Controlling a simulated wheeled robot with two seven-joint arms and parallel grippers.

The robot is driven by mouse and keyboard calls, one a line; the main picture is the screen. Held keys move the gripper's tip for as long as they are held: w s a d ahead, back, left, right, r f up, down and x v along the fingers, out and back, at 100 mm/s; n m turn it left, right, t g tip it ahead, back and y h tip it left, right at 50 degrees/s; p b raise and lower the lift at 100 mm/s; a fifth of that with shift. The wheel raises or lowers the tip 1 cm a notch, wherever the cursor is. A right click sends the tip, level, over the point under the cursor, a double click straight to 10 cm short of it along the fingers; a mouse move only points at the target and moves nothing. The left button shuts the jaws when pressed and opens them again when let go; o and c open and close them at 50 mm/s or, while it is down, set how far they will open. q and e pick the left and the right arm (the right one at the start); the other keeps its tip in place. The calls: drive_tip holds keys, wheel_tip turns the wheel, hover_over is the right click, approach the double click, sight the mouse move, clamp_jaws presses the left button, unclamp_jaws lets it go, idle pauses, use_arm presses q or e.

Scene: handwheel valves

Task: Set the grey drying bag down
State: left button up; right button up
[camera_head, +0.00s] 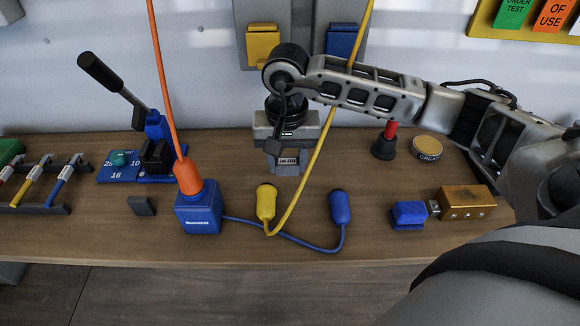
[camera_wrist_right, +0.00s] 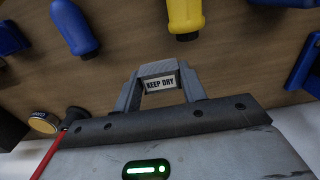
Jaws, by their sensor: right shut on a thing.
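The grey drying bag (camera_head: 288,167) shows below my right gripper (camera_head: 288,150) in the head view, with a small white label on its near side. In the right wrist view the label reads KEEP DRY (camera_wrist_right: 161,83) and sits between the two grey fingers of my right gripper (camera_wrist_right: 161,90). The gripper is shut on the bag, and its fingers and body hide much of it. I cannot tell whether the bag's underside touches the wooden bench (camera_head: 350,250). My left gripper is not in view.
A yellow plug (camera_head: 266,202), a blue plug (camera_head: 340,207) and a blue box (camera_head: 199,213) with an orange cable stand in front. A red-handled tool (camera_head: 385,143), a round tin (camera_head: 428,148) and a brass block (camera_head: 466,202) lie right. A lever unit (camera_head: 153,150) stands left.

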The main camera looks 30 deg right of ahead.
sight(290, 183)
drive_tip(key=shift+w+d+f, duration=0.25)
drive_tip(key=shift+d+f, duration=0.15)
drive_tip(key=shift+f, duration=0.15)
wheel_tip(290, 183, down, 3)
drive_tip(key=shift+w+d+f+p, duration=0.1)
drive_tip(key=shift+d+p, duration=0.05)
drive_tip(key=shift+p, duration=0.55)
drive_tip(key=shift+f+b, duration=0.4)
drive_tip(key=shift+f, duration=0.05)
drive_tip(key=o, duration=0.9)
drive_tip(key=shift+r, duration=0.15)
drive_tip(key=shift+o, duration=0.2)
